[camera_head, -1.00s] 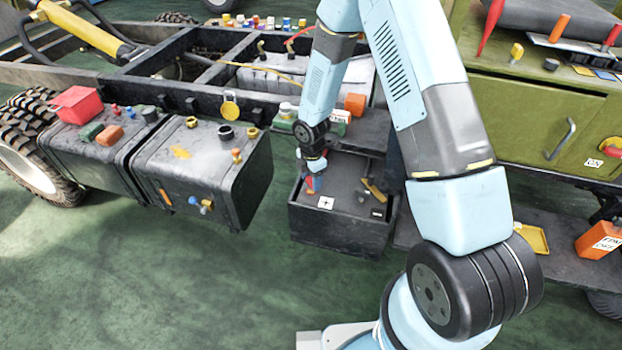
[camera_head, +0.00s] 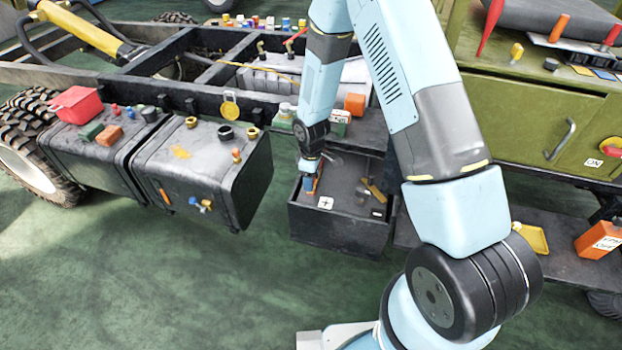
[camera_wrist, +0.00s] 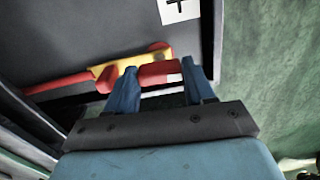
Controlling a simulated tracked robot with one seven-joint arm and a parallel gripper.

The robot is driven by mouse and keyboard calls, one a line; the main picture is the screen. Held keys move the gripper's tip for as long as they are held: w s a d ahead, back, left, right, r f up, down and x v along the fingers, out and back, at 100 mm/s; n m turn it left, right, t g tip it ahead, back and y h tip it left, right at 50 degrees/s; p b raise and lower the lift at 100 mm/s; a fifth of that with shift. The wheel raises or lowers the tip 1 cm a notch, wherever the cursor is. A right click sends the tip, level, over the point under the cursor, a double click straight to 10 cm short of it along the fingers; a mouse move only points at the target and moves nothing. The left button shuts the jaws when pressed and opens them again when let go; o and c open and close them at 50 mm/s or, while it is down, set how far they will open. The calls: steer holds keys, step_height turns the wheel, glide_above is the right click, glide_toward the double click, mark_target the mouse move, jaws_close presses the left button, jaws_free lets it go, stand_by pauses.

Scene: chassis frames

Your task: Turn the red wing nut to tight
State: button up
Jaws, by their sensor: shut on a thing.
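My gripper (camera_wrist: 160,85) shows in the wrist view with its two blue fingers on either side of a red piece (camera_wrist: 160,73), which looks like a wing of the red wing nut. Another red part (camera_wrist: 106,79) lies just left of the left finger. A yellow bar (camera_wrist: 122,66) runs behind these red parts. In the head view my gripper (camera_head: 309,185) is low inside the dark open box, at its left side. The nut's centre and stud are not clear, and how far it is turned cannot be told.
The dark box (camera_head: 335,232) has a white plus label (camera_head: 325,202) and a yellow piece (camera_head: 374,190) to the right of my gripper. A dark tank (camera_head: 235,175) stands to the left. A green cabinet (camera_head: 520,120) stands at the right. The floor in front is clear.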

steer(key=m, duration=0.4)
steer(key=shift+w+m, duration=0.15)
steer(key=shift+m, duration=0.15)
steer(key=m, duration=0.3)
steer(key=shift+r+m, duration=0.1)
steer(key=shift+m, duration=0.2)
steer(key=m, duration=0.7)
steer(key=o, duration=0.7)
steer(key=shift+c, duration=0.2)
steer(key=o, duration=0.4)
